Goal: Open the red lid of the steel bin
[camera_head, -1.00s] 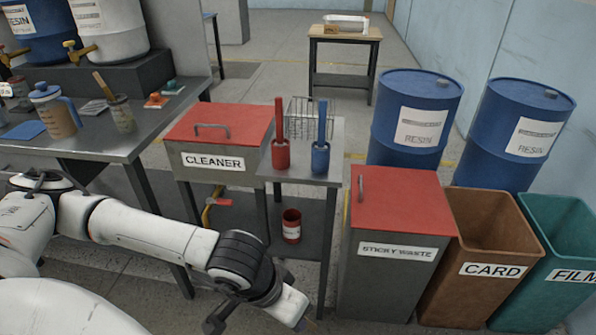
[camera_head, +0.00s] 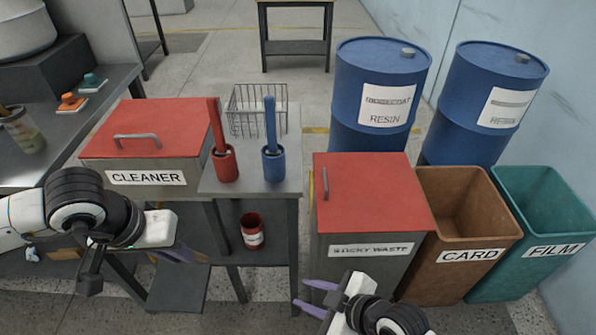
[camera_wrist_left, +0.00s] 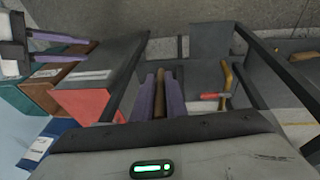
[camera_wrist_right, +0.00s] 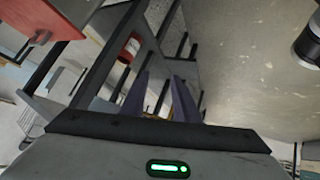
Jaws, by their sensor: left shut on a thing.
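The steel bin (camera_head: 365,260), labelled STICKY WASTE, stands right of centre in the head view. Its red lid (camera_head: 380,190) lies flat and closed on top, with a grey bar handle (camera_head: 325,184) along its left edge. My left gripper (camera_head: 185,255) is left of the bin, in front of the cleaner box. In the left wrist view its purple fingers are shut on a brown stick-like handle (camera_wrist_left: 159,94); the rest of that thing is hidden. My right gripper (camera_head: 305,294) is low in front of the bin's left front corner. Its fingers are apart and empty in the right wrist view (camera_wrist_right: 160,80).
A cleaner box (camera_head: 180,178) with another red lid stands left. A side table (camera_head: 250,182) between holds red and blue pots with upright handles and a wire basket (camera_head: 258,110). Card (camera_head: 455,275) and film (camera_head: 530,270) bins adjoin the steel bin; blue drums (camera_head: 375,95) stand behind.

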